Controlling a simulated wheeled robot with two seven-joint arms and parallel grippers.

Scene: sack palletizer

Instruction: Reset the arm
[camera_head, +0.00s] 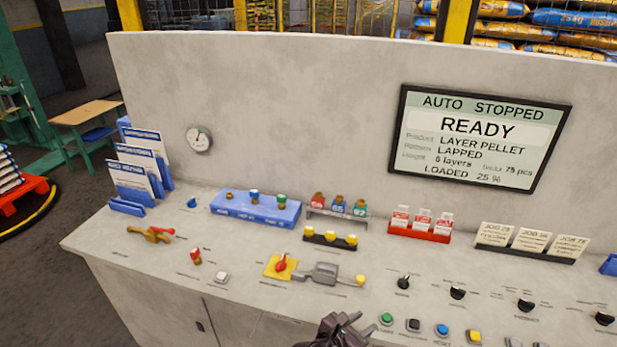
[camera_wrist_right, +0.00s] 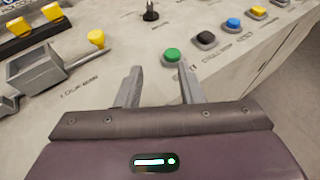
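My right gripper (camera_head: 345,322) is at the front edge of the console (camera_head: 180,275), low in the head view. In the right wrist view its two fingers (camera_wrist_right: 160,85) stand apart with nothing between them. A green button (camera_head: 386,319) is just right of it; in the wrist view this green button (camera_wrist_right: 172,55) appears just beyond the fingertips, apart from them. A black button (camera_head: 413,325), a blue button (camera_head: 442,330) and a yellow button (camera_head: 474,337) follow to the right. The label by the blue one seems to read RESET. My left gripper is not in view.
The wall screen (camera_head: 478,137) reads AUTO STOPPED, READY.

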